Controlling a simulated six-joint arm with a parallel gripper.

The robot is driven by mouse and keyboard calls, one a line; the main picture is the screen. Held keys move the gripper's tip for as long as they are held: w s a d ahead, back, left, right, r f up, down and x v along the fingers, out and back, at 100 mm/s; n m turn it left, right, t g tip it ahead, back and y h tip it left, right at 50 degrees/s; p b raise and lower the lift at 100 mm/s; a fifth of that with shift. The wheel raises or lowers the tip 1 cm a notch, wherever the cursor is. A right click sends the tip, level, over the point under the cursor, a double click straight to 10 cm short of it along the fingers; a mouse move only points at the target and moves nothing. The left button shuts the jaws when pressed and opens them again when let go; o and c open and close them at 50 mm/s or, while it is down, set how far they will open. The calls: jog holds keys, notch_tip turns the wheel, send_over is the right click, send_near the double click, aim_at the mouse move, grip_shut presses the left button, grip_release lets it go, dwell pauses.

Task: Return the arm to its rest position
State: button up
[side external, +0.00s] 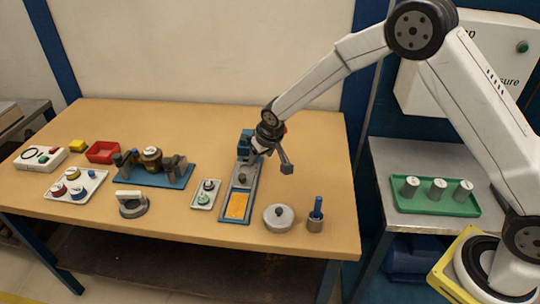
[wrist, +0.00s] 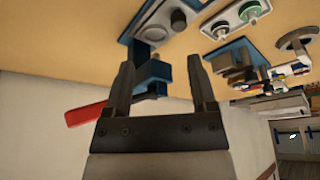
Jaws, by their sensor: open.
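My gripper (side external: 272,160) is over the back part of the blue-framed fixture (side external: 229,212) on the wooden table in the side external view. Its two fingers stand apart in the wrist view (wrist: 160,75), with nothing held between them. Behind the fingers, the wrist view shows a blue block (wrist: 152,72) of the fixture and a red bar (wrist: 86,112), partly hidden by the left finger. The fixture carries a grey round knob and an orange panel. My arm reaches over from the right side, bent at the elbow.
A grey lidded pot (side external: 278,217) and a cup with a blue tool (side external: 316,218) stand front right. A green tray (side external: 433,203) with metal cylinders is on the side table.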

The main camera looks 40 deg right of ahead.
jog(key=s+d+r, duration=0.2)
jog(key=s, duration=0.7)
jog(key=s+d+r+g, duration=0.1)
jog(key=s+d+r, duration=0.1)
jog(key=s, duration=0.7)
jog(key=s+d+r, duration=0.3)
jog(key=s+d, duration=0.1)
jog(key=s, duration=0.5)
jog(key=shift+g, duration=0.3)
jog(key=shift+r, duration=0.1)
